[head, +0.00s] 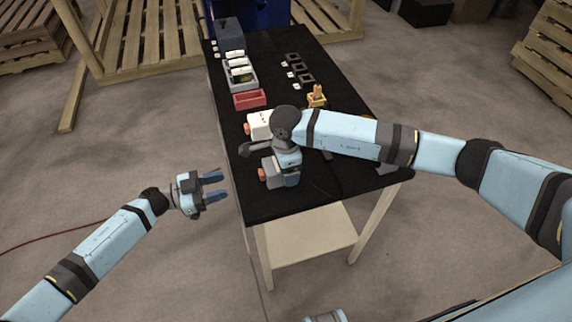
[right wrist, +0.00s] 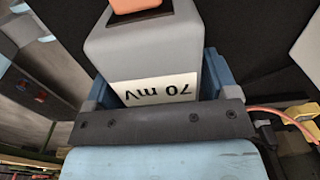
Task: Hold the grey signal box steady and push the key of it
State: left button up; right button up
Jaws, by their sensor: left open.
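The grey signal box (head: 269,168) stands near the left edge of the black table, its orange key (head: 262,174) facing left. In the right wrist view, the box (right wrist: 140,50) fills the middle, with an upside-down "70 mV" label and the orange key (right wrist: 130,4) at the top edge. My right gripper (right wrist: 158,85) is shut on the box, one blue finger against each side. In the head view, my right arm and gripper hide part of the box. My left gripper (head: 220,186) is open and empty, off the table's left side, level with the key and apart from it.
A white box (head: 260,123) with an orange key stands just behind the grey one. A red tray (head: 250,98), a grey bin (head: 243,84), a yellow object (head: 317,98) and dark square frames (head: 300,70) lie farther back.

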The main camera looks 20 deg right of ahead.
jog(key=c, duration=0.7)
pick_arm(q)
grip_shut()
pick_arm(e)
jog(key=shift+c, duration=0.3)
dwell(0.8)
